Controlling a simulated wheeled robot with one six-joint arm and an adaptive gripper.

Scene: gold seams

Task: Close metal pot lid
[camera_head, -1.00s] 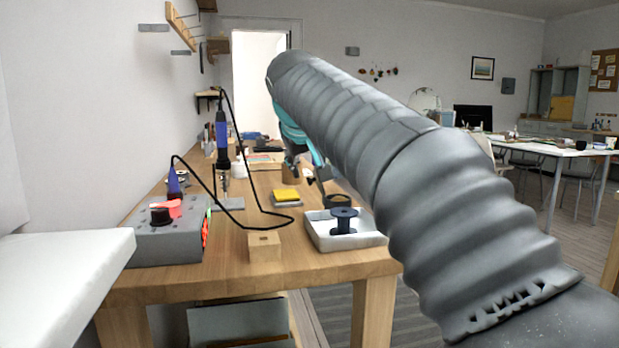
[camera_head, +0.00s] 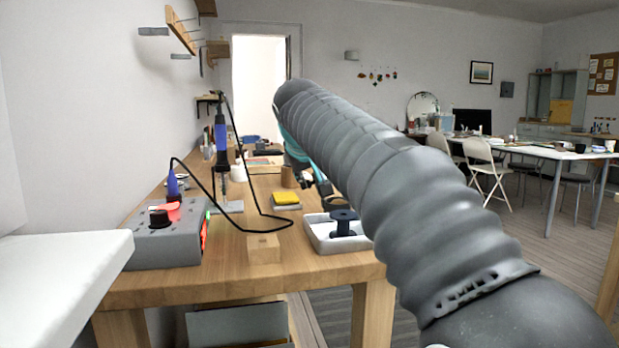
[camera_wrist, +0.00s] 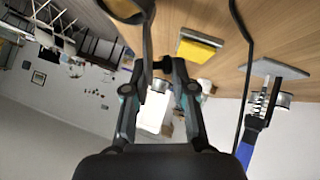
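In the head view my gripper (camera_head: 309,186) is mostly hidden behind my arm, over the far right of the workbench. A small silvery round object (camera_wrist: 160,86), possibly the metal pot, shows beyond and between the fingertips in the wrist view. A brown cylinder (camera_head: 288,177) stands beside the gripper in the head view. I cannot make out a pot lid or its position.
The wooden workbench (camera_head: 180,285) holds a soldering station (camera_head: 165,245), an iron on its stand (camera_head: 221,140), a yellow sponge (camera_head: 286,198), a wooden block (camera_head: 263,248) and a white tray (camera_head: 322,243) with a dark spool (camera_head: 344,222). A black cable loops across the bench.

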